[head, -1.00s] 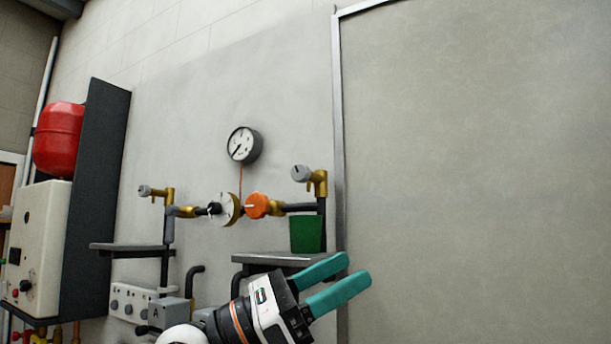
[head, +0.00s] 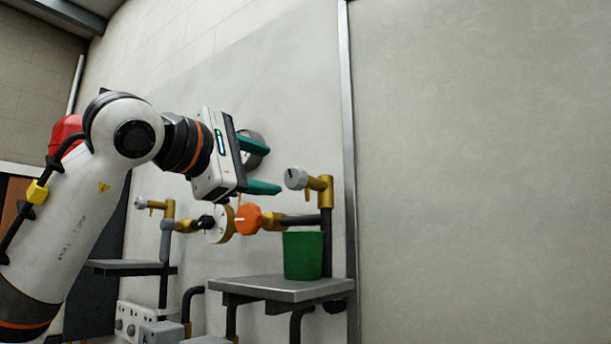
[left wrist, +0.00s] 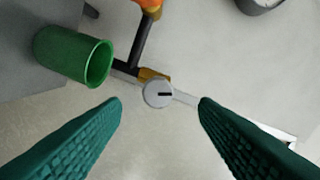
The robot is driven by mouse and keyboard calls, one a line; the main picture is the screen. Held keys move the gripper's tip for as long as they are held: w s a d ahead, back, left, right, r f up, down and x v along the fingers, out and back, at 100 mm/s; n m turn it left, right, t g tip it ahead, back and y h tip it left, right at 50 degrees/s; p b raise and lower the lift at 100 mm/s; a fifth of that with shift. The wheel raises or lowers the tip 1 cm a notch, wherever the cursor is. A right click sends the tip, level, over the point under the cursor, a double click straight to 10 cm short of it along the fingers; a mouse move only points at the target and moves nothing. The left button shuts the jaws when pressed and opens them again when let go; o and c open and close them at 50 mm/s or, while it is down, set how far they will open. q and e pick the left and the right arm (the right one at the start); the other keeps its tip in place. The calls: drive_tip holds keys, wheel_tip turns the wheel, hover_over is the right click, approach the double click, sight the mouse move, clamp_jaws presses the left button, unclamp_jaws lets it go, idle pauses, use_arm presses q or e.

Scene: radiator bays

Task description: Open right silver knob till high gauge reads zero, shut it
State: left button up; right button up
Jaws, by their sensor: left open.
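The right silver knob (head: 297,178) sits on a brass valve at the top of the right pipe, above the green cup (head: 303,256). My left gripper (head: 274,168) is open and empty, its teal fingers pointing at the knob from its left. In the left wrist view the knob (left wrist: 157,94) shows a dark slot and lies between the fingertips in the picture, beyond them, with no contact visible. The gauge (head: 260,150) is mostly hidden behind my gripper, so its needle cannot be read. My right gripper is not in view.
The cup stands on a grey shelf (head: 270,286). An orange knob (head: 248,220) and a round brass-rimmed dial (head: 220,224) sit on the pipe to the left. Another silver knob (head: 140,203) is farther left. The panel at right is bare.

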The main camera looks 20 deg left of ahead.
sight(303, 182)
use_arm(q)
drive_tip(key=w, duration=0.1)
drive_tip(key=p, duration=0.1)
drive_tip(key=w+d+p, duration=0.1)
drive_tip(key=shift+w+d+r, duration=0.1)
drive_tip(key=shift+w+r, duration=0.25)
drive_tip(key=shift+r, duration=0.05)
drive_tip(key=p+x, duration=0.1)
drive_tip(key=x, duration=0.1)
drive_tip(key=shift+w+d+f, duration=0.1)
drive_tip(key=shift+w+f, duration=0.05)
drive_tip(key=shift+w, duration=0.1)
drive_tip(key=x, duration=0.1)
drive_tip(key=p+x, duration=0.1)
drive_tip(key=x, duration=0.1)
drive_tip(key=p+x, duration=0.1)
drive_tip(key=shift+w+f, duration=0.3)
drive_tip(key=shift+w, duration=0.1)
drive_tip(key=shift+s, duration=0.15)
drive_tip(key=shift+c, duration=0.2)
drive_tip(key=shift+d, duration=0.1)
drive_tip(key=c, duration=0.9)
drive_tip(key=shift+f, duration=0.1)
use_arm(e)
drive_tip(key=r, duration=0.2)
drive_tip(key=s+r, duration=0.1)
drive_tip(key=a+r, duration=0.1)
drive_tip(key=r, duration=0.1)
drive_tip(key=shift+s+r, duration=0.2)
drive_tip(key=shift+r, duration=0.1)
